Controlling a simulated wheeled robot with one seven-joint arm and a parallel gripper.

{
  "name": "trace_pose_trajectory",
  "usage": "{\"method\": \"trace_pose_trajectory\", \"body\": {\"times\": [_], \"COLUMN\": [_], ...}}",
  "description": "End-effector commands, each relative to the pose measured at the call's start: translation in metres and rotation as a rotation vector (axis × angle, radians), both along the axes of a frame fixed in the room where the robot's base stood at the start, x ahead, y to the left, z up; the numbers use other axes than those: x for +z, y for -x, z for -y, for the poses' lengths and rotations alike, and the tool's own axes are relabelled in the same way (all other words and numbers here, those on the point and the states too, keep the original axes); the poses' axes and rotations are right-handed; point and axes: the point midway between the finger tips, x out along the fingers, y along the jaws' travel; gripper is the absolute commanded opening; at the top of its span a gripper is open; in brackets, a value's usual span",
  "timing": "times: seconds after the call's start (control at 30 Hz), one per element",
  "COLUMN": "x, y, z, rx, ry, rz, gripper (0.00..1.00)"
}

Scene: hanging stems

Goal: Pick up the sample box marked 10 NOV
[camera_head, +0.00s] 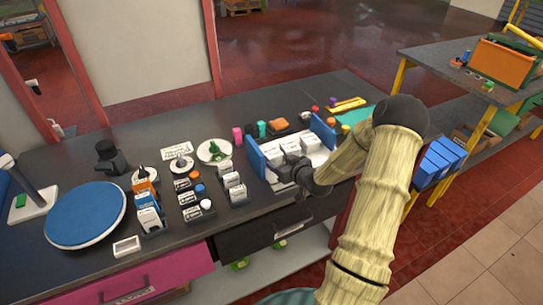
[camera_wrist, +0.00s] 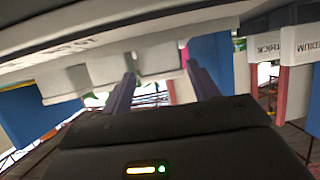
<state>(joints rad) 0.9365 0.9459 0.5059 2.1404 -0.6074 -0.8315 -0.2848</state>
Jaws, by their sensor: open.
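Several white sample boxes (camera_head: 297,143) stand in a row between two blue end plates (camera_head: 256,157) on the dark worktop. Their dark lettering is too small to read in the head view, so I cannot tell which is marked 10 NOV. My gripper (camera_head: 291,171) is at the near side of this row. In the wrist view, the two fingers of my gripper (camera_wrist: 163,88) are apart. Pale box-like blocks (camera_wrist: 157,62) show just beyond and between the fingertips. I cannot tell whether they touch. Lettering on a pale surface (camera_wrist: 62,48) there is not legible.
Several small labelled boxes (camera_head: 186,199) and white discs stand left of the row. A blue round pad (camera_head: 85,215) lies further left. A green mat (camera_head: 357,117) and a yellow strip (camera_head: 347,104) lie behind my arm. Pale labels reading THICK and MEDIUM (camera_wrist: 301,38) show in the wrist view.

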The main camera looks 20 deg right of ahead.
Motion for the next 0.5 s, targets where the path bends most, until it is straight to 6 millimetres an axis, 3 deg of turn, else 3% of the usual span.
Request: {"method": "trace_pose_trajectory", "body": {"times": [0.13,0.5], "x": [-0.0055,-0.0062], "y": [-0.0131,-0.0137], "z": [-0.0017,-0.0018], "rx": [0.0,0.0], "ry": [0.0,0.0], "rz": [0.0,0.0], "gripper": [0.6,0.6]}}
